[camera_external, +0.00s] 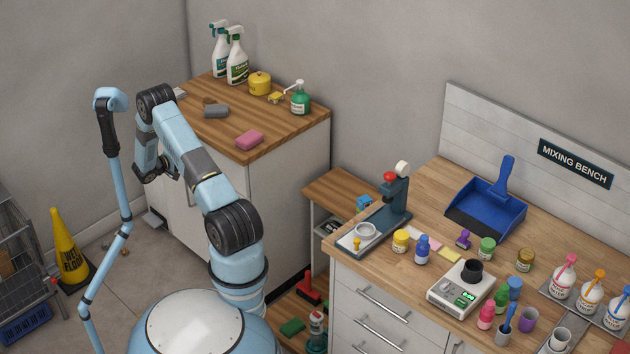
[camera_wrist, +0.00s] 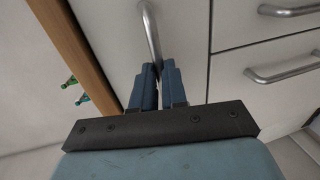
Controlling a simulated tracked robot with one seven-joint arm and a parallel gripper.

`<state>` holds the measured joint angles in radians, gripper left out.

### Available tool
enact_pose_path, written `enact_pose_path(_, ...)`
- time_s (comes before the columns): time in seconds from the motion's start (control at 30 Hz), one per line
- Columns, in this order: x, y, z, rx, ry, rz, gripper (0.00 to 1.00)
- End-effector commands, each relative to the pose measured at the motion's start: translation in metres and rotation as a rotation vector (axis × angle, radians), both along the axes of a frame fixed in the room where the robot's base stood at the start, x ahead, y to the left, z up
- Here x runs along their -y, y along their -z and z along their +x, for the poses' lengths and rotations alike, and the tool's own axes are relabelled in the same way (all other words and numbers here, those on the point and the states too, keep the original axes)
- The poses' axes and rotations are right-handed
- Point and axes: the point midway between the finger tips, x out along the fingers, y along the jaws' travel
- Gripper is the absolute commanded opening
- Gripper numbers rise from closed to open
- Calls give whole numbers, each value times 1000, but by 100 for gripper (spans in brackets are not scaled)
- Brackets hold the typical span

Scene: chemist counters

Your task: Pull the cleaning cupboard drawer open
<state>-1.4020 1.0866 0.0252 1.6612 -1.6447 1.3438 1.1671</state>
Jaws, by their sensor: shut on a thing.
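The cleaning cupboard (camera_external: 290,190) is a white cabinet with a wooden top, standing against the back wall in the outside view. My arm bends over in front of it and hides much of its front. My gripper (camera_external: 148,172) is low at its left front side. In the wrist view my gripper (camera_wrist: 158,75) is shut on a grey curved metal bar handle (camera_wrist: 150,30), its lower end between the blue fingertips. The handle is on a pale drawer front (camera_wrist: 115,35) beside the wooden top's edge. I cannot tell whether this drawer stands out from the cupboard.
Two more bar handles (camera_wrist: 280,72) are on neighbouring fronts in the wrist view. Spray bottles (camera_external: 237,57), a green pump bottle (camera_external: 300,98) and a pink sponge (camera_external: 249,140) stand on the cupboard. A yellow floor sign (camera_external: 66,245) is at left; the mixing bench (camera_external: 350,262) is at right.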

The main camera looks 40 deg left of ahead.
Motion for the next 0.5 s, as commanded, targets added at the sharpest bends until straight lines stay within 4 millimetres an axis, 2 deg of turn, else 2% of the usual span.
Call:
enact_pose_path(0.17, 0, 2, -15, -4, -4, -2, 0)
enact_pose_path(0.27, 0, 2, -31, -4, -4, -3, 0)
enact_pose_path(0.5, 0, 3, -89, -5, -6, -5, 0)
